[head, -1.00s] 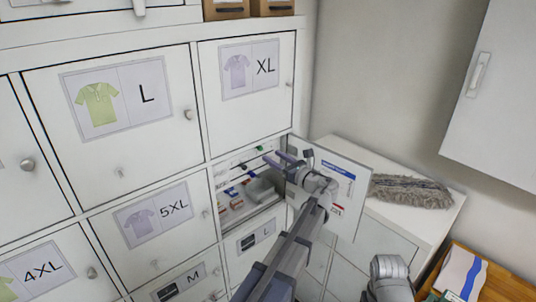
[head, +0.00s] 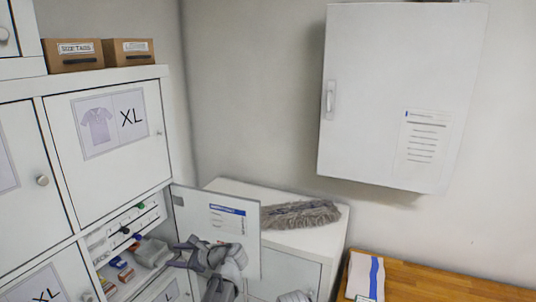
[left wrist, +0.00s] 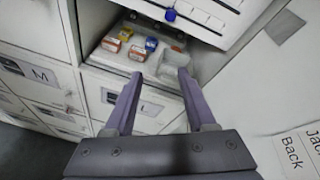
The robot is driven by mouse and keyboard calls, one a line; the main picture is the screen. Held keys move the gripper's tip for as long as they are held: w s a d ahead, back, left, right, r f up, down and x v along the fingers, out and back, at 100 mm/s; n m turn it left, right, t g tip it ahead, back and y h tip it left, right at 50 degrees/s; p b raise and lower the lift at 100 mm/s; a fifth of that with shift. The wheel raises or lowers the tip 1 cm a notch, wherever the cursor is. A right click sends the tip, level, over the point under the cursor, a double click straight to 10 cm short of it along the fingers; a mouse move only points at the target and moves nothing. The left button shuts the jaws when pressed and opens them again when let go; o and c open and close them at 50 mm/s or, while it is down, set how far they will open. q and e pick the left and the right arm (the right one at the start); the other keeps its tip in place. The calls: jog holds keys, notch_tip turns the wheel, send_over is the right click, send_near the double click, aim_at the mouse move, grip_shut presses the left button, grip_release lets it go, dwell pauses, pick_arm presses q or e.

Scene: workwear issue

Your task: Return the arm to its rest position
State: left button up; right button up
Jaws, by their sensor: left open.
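My left gripper (head: 180,254) is low in the head view, in front of the open cubby (head: 120,265) and beside its swung-out white door (head: 247,262). It is open, with nothing between its fingers. In the left wrist view, my left gripper (left wrist: 159,74) has its two purple-grey fingers spread, pointing toward the cubby's lower shelf. Its arm runs out of the bottom of the head view. My right gripper is not in view.
A grey duster (head: 300,213) lies on a white cabinet (head: 225,187). A white wall cabinet (head: 375,90) hangs above. A wooden bench (head: 425,285) is at lower right.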

pick_arm(q)
jog(key=s+d+f+n+g+h+b, duration=0.2)
jog(key=s+d+f+n+h+b, duration=0.3)
jog(key=s+d+f, duration=0.6)
jog(key=s+d+f+n+g+h+b, duration=0.3)
jog(key=s+d+f+n+h+b, duration=0.3)
jog(key=s+d+f, duration=0.5)
notch_tip(320, 180, down, 5)
jog(key=shift+s+d+f+n+h, duration=0.15)
jog(key=shift+s+d+n+h, duration=0.25)
jog(key=shift+d+n, duration=0.7)
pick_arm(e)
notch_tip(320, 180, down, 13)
